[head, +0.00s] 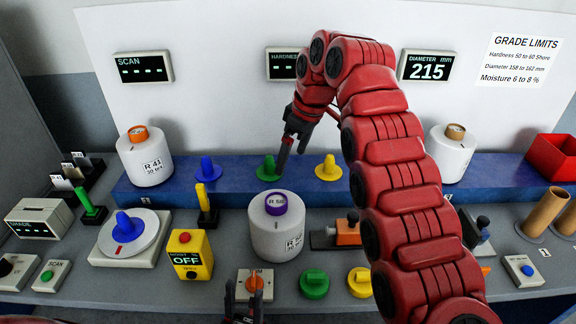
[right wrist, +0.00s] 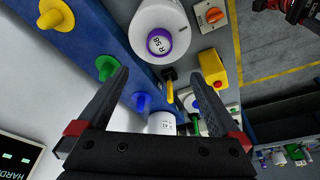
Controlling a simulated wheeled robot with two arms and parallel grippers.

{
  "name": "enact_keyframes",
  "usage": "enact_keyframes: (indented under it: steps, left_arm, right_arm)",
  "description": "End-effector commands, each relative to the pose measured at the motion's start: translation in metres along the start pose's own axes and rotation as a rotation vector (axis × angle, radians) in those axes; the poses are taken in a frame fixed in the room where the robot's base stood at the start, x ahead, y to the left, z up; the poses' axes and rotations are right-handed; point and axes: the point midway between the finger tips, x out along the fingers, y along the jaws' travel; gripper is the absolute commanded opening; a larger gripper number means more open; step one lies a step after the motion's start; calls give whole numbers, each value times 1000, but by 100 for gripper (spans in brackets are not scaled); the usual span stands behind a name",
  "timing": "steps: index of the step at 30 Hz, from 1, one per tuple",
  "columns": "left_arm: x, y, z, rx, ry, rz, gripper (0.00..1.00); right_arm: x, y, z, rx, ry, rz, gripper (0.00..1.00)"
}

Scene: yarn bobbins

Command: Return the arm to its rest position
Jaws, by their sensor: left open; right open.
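My right arm (head: 385,165) is red and arches from the bottom right over the bench. Its gripper (head: 290,145) hangs above the blue shelf near the green peg (head: 269,168). In the right wrist view this gripper (right wrist: 158,75) is open, with nothing between its fingers. A white bobbin with a purple core (head: 276,232) stands upright on the bench below; it also shows beyond the fingertips in the right wrist view (right wrist: 180,18). My left gripper (head: 243,298) shows at the bottom edge, open, with its fingers near the orange-knobbed box; its arm is mostly out of view.
White bobbins stand on the blue shelf at left (head: 146,160) and right (head: 450,155). A yellow button box (head: 190,257), a turntable (head: 130,238) and green and yellow knobs crowd the bench. A red bin (head: 553,155) is at far right. The arm hides part of the bench.

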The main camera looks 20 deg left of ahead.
Motion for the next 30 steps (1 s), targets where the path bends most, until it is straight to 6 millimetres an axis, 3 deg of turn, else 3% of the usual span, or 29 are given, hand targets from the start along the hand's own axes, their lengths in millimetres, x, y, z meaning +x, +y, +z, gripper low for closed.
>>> enact_keyframes:
  steps: [9, 13, 17, 21, 24, 27, 30]
  left_arm:
    - [2, 0, 0, 0, 0, 0, 50]
    - [2, 0, 0, 0, 0, 0, 50]
    - [1, 0, 0, 0, 0, 0, 50]
    - [0, 0, 0, 0, 0, 0, 50]
    - [-1, 0, 0, 0, 0, 0, 50]
    - [-2, 0, 0, 0, 0, 0, 50]
    - [-2, 0, 0, 0, -1, 0, 50]
  right_arm:
    - [-6, 0, 1, 1, -1, 0, 100]
    - [8, 14, -2, 26, 32, 27, 100]
    - [47, 65, -12, 112, 161, 137, 100]
    - [96, 145, -11, 252, 378, 335, 100]
    - [120, 194, 5, 344, 537, 487, 100]
    - [133, 230, 32, 420, 697, 642, 100]
    - [135, 251, 68, 474, 858, 800, 100]
